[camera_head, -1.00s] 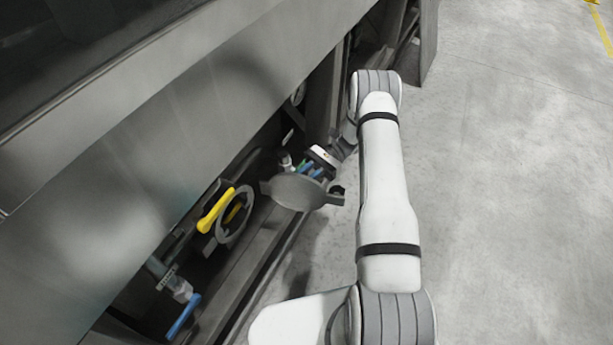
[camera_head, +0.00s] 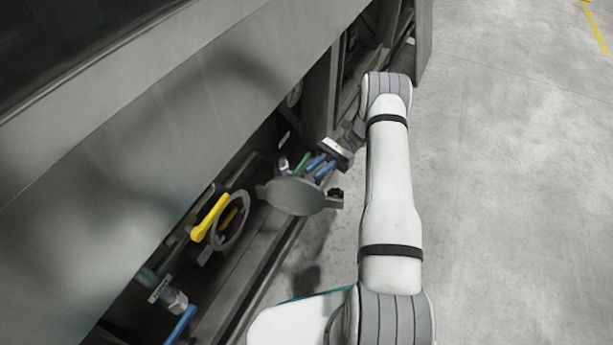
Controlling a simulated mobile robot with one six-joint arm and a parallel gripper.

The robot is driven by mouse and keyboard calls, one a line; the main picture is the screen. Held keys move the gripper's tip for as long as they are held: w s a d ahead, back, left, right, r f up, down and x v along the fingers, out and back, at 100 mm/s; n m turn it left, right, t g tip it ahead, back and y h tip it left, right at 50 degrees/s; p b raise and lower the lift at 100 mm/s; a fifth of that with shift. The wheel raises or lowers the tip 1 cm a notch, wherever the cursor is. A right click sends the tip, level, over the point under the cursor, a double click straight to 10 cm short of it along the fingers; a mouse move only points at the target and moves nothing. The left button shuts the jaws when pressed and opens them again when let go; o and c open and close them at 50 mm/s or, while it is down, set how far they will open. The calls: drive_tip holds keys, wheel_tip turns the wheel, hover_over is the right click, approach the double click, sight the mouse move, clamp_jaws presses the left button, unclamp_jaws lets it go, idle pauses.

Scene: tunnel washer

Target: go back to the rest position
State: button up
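My gripper (camera_head: 328,162) is at the end of my white arm, in the opening low in the machine's side. It is small in the view, and I cannot make out whether its fingers are apart. Blue and green parts show right by it, partly overlapped by it. A round dark grey plate (camera_head: 297,197) with a small black knob on its right lies just below my gripper in the picture. I cannot tell whether the gripper touches anything there.
The machine's large grey panel (camera_head: 150,150) fills the left. In its lower opening are a yellow handle (camera_head: 209,217), a dark ring (camera_head: 231,222) and a blue handle (camera_head: 180,325). A dark frame rail runs along the opening. The concrete floor (camera_head: 520,180) at right is clear.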

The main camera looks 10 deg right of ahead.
drive_tip(key=shift+v, duration=0.95)
drive_tip(key=s+a+r+n+t+h+p, duration=0.1)
drive_tip(key=s+r+h+p, duration=0.3)
drive_tip(key=r, duration=0.6)
drive_tip(key=a+r+n+t+h+p, duration=0.1)
drive_tip(key=a+r+n+p, duration=0.1)
drive_tip(key=r+p, duration=0.6)
drive_tip(key=s+a+r+n+t+h+p, duration=0.1)
drive_tip(key=s+r+h+p, duration=0.15)
drive_tip(key=r, duration=0.95)
drive_tip(key=s+r+n+t+h+p, duration=0.2)
drive_tip(key=s+r+p, duration=0.3)
drive_tip(key=r, duration=0.4)
drive_tip(key=s+r+n+t+h+p, duration=0.3)
drive_tip(key=r+p, duration=0.4)
drive_tip(key=r, duration=0.3)
drive_tip(key=s+r+n+t+h+p, duration=0.2)
drive_tip(key=s+r+t+p, duration=0.2)
drive_tip(key=s+r+p, duration=0.2)
wheel_tip(320, 180, up, 4)
drive_tip(key=shift+s+f+n+h+p, duration=0.15)
drive_tip(key=shift+s+n+h+p, duration=0.2)
drive_tip(key=shift+s, duration=0.7)
